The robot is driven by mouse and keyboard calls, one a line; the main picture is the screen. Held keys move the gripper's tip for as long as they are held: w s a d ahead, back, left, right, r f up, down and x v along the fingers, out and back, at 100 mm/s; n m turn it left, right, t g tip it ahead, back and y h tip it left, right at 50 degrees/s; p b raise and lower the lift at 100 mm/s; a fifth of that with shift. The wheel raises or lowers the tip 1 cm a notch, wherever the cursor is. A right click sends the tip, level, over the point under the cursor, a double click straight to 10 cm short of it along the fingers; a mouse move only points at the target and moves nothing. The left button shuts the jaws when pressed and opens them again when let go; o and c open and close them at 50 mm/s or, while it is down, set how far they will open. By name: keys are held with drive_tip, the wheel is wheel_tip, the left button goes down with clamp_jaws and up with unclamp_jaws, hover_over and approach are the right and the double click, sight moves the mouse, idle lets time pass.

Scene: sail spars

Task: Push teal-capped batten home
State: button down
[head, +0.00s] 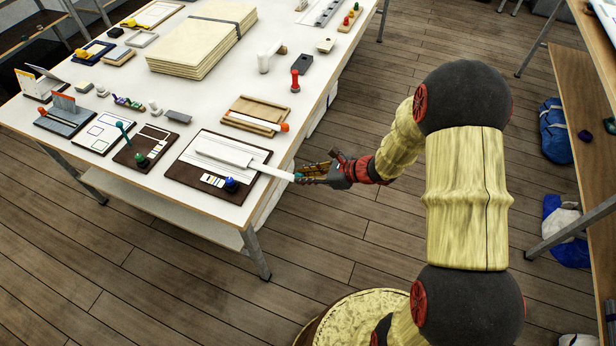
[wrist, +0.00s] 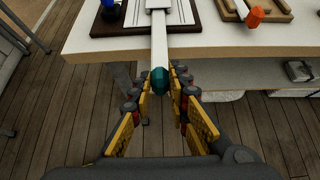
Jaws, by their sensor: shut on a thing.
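My gripper (head: 310,177) is at the table's front right edge, its fingers closed on both sides of the teal cap (wrist: 160,82). The white batten (wrist: 160,48) runs from the cap across the table edge to a pale sleeve (head: 222,155) on a dark brown board (head: 192,178). In the head view the batten (head: 274,171) lies in line with the sleeve, and its far end is hidden in it. The part between sleeve and gripper is in the open, with the capped end past the table edge.
A blue knob (head: 231,185) and color strips sit on the board beside the batten. A wooden tray (head: 243,108) with an orange-capped piece lies behind it. Several other boards and small items cover the white table (head: 215,224). Open floor lies in front.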

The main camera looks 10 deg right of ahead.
drive_tip(key=shift+w+a+b, duration=0.45)
drive_tip(key=shift+w+a, duration=0.9)
drive_tip(key=shift+a, duration=0.5)
drive_tip(key=shift+w+a+b, duration=0.45)
drive_tip(key=shift+w+a, duration=0.85)
drive_tip(key=shift+a, duration=0.5)
drive_tip(key=shift+w+a+b, duration=0.45)
drive_tip(key=shift+w+a, duration=0.9)
drive_tip(key=shift+a, duration=0.5)
drive_tip(key=c, duration=1.7)
unclamp_jaws()
drive_tip(key=shift+o, duration=0.4)
drive_tip(key=v, duration=1.2)
